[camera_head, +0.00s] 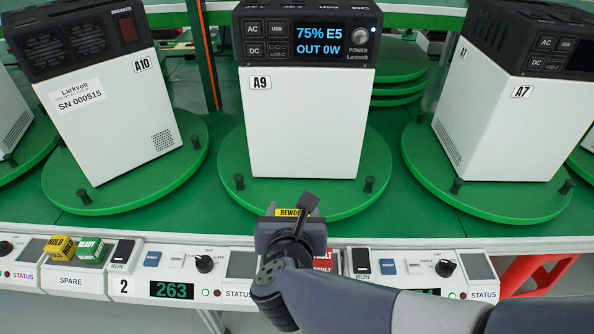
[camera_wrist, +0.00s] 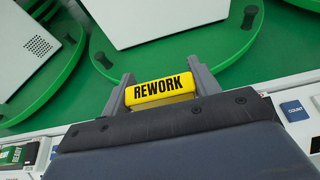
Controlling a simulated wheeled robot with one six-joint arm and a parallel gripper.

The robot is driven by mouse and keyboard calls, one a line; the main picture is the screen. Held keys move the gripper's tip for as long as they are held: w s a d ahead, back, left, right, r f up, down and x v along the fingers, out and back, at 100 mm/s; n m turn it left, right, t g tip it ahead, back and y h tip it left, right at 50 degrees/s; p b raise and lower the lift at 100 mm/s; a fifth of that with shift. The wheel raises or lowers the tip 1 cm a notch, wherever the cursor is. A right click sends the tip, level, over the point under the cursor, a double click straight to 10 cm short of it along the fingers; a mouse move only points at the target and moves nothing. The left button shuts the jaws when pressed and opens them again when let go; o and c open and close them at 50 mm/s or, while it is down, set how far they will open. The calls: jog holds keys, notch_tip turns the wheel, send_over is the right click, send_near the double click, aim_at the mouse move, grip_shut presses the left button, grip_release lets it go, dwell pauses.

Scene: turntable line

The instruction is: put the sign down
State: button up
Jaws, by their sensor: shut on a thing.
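The sign is a yellow block with REWORK in black; in the wrist view the sign (camera_wrist: 160,90) sits between the two grey fingers of my gripper (camera_wrist: 160,82), which is shut on it. In the head view my gripper (camera_head: 293,215) is in front of the round green turntable (camera_head: 305,196) bearing the white unit A9 (camera_head: 305,130). Only a strip of the yellow sign shows there, and I cannot tell whether it touches anything below. A red FAULT block (camera_head: 323,262) is partly hidden behind my gripper, on the control panel.
A yellow HOLD block (camera_head: 61,249) and green READY block (camera_head: 91,252) stand at the SPARE panel (camera_head: 72,281) on the left. Units A10 (camera_head: 115,120) and A7 (camera_head: 500,120) stand on neighbouring turntables. Switches and knobs line the front panel (camera_head: 190,270).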

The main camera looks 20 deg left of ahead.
send_over(296, 171)
jog(key=s+d, duration=0.1)
jog(key=s, duration=0.3)
jog(key=f, duration=0.2)
jog(key=shift+w+a+f+b, duration=0.1)
jog(key=shift+w+f+b, duration=0.2)
jog(key=shift+b, duration=0.1)
jog(key=shift+f, duration=0.45)
jog(key=shift+f+b, duration=0.25)
jog(key=shift+b, duration=0.15)
jog(key=o, duration=1)
jog(key=shift+s, duration=0.1)
jog(key=shift+o, duration=0.2)
jog(key=shift+r, duration=0.1)
